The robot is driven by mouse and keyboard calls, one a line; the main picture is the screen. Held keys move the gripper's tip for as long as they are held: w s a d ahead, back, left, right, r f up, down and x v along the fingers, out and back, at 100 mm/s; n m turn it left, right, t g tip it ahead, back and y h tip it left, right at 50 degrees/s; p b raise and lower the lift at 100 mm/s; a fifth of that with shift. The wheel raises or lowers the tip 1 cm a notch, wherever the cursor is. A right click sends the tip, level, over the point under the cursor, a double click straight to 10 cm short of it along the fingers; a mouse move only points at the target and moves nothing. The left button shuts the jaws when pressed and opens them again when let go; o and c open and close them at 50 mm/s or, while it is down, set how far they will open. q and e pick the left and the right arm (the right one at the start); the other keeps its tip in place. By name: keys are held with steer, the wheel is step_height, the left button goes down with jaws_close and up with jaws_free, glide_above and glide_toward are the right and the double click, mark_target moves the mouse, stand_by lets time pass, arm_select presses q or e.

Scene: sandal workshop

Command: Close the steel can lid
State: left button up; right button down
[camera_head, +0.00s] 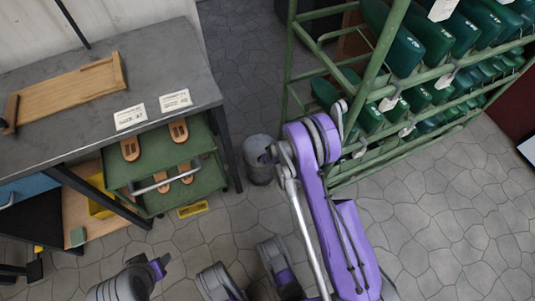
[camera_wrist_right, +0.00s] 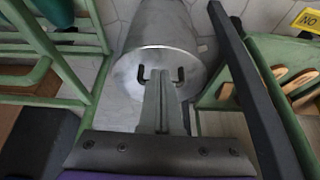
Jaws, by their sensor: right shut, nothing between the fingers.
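The steel can (camera_head: 259,172) is a grey cylinder standing on the floor between the grey table and the green rack. In the right wrist view its metal body (camera_wrist_right: 160,22) fills the top centre, with its round end facing the camera. My right gripper (camera_wrist_right: 160,80) is shut and empty, its fingertips in front of that round end. Dark bent pieces show on both sides of the fingertips; I cannot tell whether they belong to the can. In the head view my right gripper (camera_head: 268,154) is at the can's top, partly covering it. Whether they touch, and the lid's position, are unclear.
A green rack (camera_head: 374,52) with rows of green shoe forms stands close on the right. The grey table (camera_head: 60,85) bears a wooden board (camera_head: 70,93). A green cart (camera_head: 208,168) with sandal soles stands left of the can. Floor at lower right is clear.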

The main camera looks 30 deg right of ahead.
arm_select(q)
steer(key=shift+s, duration=0.1)
arm_select(e)
steer(key=shift+s+f, duration=0.15)
steer(key=shift+f, duration=0.25)
steer(key=shift+r, duration=0.1)
arm_select(q)
steer(key=shift+s+d+r+p, duration=0.2)
steer(key=shift+s+r+p, duration=0.25)
steer(key=shift+s+p, duration=0.15)
arm_select(e)
steer(key=s+r, duration=0.4)
steer(key=s, duration=0.6)
steer(key=shift+s+a, duration=0.25)
steer(key=shift+s, duration=0.15)
steer(key=shift+r, duration=0.1)
